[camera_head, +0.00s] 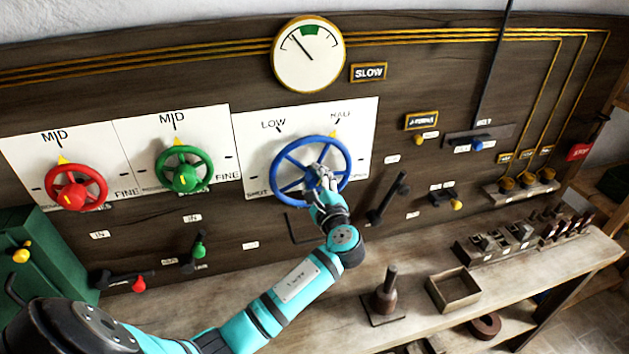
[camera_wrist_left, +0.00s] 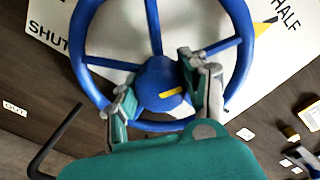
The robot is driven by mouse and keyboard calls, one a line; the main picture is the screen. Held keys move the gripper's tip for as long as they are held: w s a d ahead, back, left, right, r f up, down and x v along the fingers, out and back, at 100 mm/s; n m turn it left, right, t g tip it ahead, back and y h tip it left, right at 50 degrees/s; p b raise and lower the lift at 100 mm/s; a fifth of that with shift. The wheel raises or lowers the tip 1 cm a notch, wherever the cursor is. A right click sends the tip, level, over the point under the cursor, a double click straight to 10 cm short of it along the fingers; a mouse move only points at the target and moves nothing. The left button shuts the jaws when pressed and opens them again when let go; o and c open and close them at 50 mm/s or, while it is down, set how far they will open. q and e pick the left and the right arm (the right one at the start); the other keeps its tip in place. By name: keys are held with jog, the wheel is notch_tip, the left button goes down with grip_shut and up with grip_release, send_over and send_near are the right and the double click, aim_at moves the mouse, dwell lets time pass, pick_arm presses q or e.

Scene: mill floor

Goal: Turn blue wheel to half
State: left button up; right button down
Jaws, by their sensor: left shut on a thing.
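The blue wheel (camera_head: 285,160) is mounted on a white panel (camera_head: 255,140) marked SHUT, LOW and HALF. A yellow pointer (camera_head: 334,134) shows at its upper right rim, just below the HALF label (camera_head: 341,114). My left gripper (camera_head: 324,176) is at the lower right of the wheel's middle. In the left wrist view the wheel (camera_wrist_left: 236,20) fills the upper middle, and the fingers of my left gripper (camera_wrist_left: 163,95) stand on either side of its hub, shut on the wheel. The yellow pointer (camera_wrist_left: 270,21) sits beside HALF there. My right gripper is not in view.
A round gauge (camera_head: 308,55) hangs above, its needle pointing upper left of a green band; a SLOW sign (camera_head: 369,72) is beside it. Red (camera_head: 77,187) and green wheels (camera_head: 184,169) are at left. A black lever (camera_head: 389,197) stands close right of my gripper.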

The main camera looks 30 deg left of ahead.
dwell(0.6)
pick_arm(q)
jog(key=o, duration=1.2)
jog(key=shift+f, duration=0.1)
jog(key=shift+d, duration=0.1)
jog(key=v, duration=1.2)
jog(key=shift+f, duration=0.1)
